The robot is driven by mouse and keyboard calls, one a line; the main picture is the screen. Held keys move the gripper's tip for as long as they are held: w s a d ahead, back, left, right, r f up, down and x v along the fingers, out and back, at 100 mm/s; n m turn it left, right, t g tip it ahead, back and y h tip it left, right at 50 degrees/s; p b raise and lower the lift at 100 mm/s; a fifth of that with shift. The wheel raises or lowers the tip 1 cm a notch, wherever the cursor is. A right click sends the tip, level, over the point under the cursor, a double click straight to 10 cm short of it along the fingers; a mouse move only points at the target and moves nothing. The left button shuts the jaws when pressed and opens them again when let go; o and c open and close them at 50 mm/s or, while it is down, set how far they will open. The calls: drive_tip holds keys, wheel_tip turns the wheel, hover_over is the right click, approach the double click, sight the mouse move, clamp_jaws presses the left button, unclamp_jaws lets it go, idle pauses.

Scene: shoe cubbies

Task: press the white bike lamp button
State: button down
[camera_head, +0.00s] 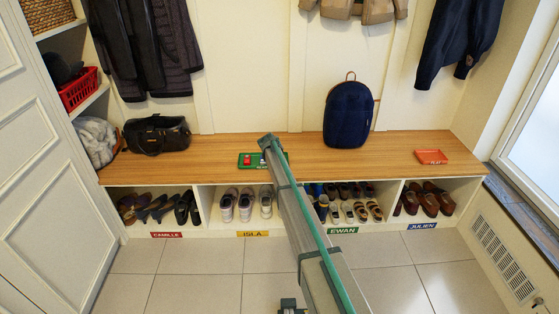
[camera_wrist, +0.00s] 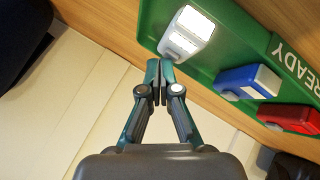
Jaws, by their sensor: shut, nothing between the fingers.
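The white bike lamp (camera_wrist: 190,26) lies in the green tray (camera_wrist: 212,72) in the wrist view, near the tray's far edge. A ribbed paler patch shows on its near end; I cannot tell if that is the button. A blue lamp (camera_wrist: 248,80) and a red lamp (camera_wrist: 290,117) lie in the same tray, farther right. My gripper (camera_wrist: 159,72) is shut and empty, its fingertips just below the white lamp in the picture. I cannot tell whether they touch. In the head view my arm covers part of the tray (camera_head: 256,164) on the wooden bench.
The bench top (camera_head: 205,160) also bears a black bag (camera_head: 157,135) at left, a dark blue backpack (camera_head: 348,115) right of the tray, and a red-orange tray (camera_head: 431,157) at far right. Shoe cubbies run below; coats hang above. The bench is clear around the green tray.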

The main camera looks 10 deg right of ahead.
drive_tip(key=shift+r, duration=0.55)
drive_tip(key=shift+r+p, duration=1.5)
drive_tip(key=shift+r, duration=1.5)
